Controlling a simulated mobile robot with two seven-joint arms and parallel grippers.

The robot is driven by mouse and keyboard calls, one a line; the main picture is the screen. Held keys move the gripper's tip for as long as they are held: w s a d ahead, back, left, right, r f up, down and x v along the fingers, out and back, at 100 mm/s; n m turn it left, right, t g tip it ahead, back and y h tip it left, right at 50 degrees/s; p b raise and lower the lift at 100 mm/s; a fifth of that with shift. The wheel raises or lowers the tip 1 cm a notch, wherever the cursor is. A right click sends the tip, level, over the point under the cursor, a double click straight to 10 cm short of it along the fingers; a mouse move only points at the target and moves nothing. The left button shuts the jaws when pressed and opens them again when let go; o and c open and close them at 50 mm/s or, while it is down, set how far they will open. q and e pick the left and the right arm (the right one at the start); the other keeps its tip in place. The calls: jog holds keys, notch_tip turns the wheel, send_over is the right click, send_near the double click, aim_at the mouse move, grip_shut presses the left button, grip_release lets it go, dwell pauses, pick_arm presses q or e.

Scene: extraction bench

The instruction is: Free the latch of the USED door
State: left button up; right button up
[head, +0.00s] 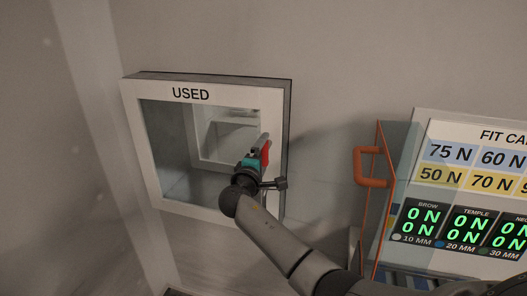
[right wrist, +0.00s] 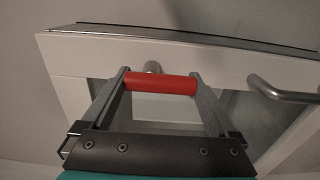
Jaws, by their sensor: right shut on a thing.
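The USED door (head: 202,95) is a white frame with a glass pane, on a shallow box on the wall, and it looks closed. A red latch grip (head: 266,153) sits at the right side of its frame. My right gripper (head: 259,156) is at this latch. In the right wrist view, the red latch grip (right wrist: 160,84) spans between the two fingertips of my right gripper (right wrist: 159,88), which is shut on it. The latch's mount is mostly hidden behind the fingers. My left gripper is not in view.
A grey metal bar handle (right wrist: 284,93) is right of the fingers in the wrist view. In the head view, a clear panel with an orange handle (head: 371,167) and a panel of green readouts (head: 470,222) stand at the right. Bare wall lies between them and the door.

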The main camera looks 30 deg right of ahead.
dwell(0.4)
jog(key=o, duration=1)
jog(key=b+v, duration=0.1)
jog(key=v, duration=1.4)
jog(key=shift+b, duration=0.3)
jog(key=shift+s, duration=0.1)
